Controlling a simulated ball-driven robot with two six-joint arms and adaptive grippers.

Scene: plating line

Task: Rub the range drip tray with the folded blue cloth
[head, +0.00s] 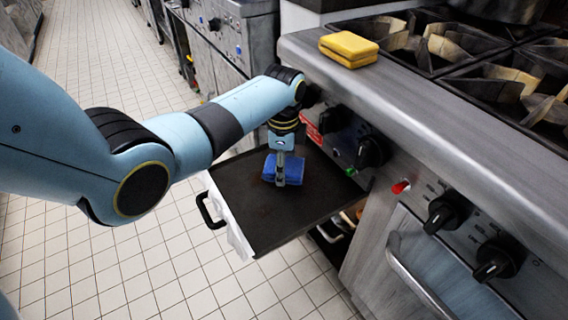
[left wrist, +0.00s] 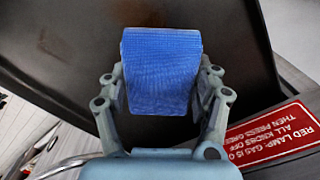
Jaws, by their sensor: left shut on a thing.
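The folded blue cloth (head: 270,168) is in my left gripper (head: 281,181), which is shut on it. The cloth also shows in the left wrist view (left wrist: 161,72), between the two fingers of my left gripper (left wrist: 160,95). The drip tray (head: 255,215) is a dark, flat tray pulled out from the range front, with a black handle on its left. In the head view the cloth is over the far middle part of the tray and looks low against it; I cannot tell whether it touches. The tray (left wrist: 60,35) fills much of the wrist view. My right gripper is not in view.
A yellow folded cloth or sponge (head: 348,47) lies on the range's steel ledge. Burner grates (head: 500,85) are behind it. Black knobs (head: 372,151) and a red label (head: 312,130) are on the front panel close to my left gripper. Tiled floor (head: 130,270) is open at left.

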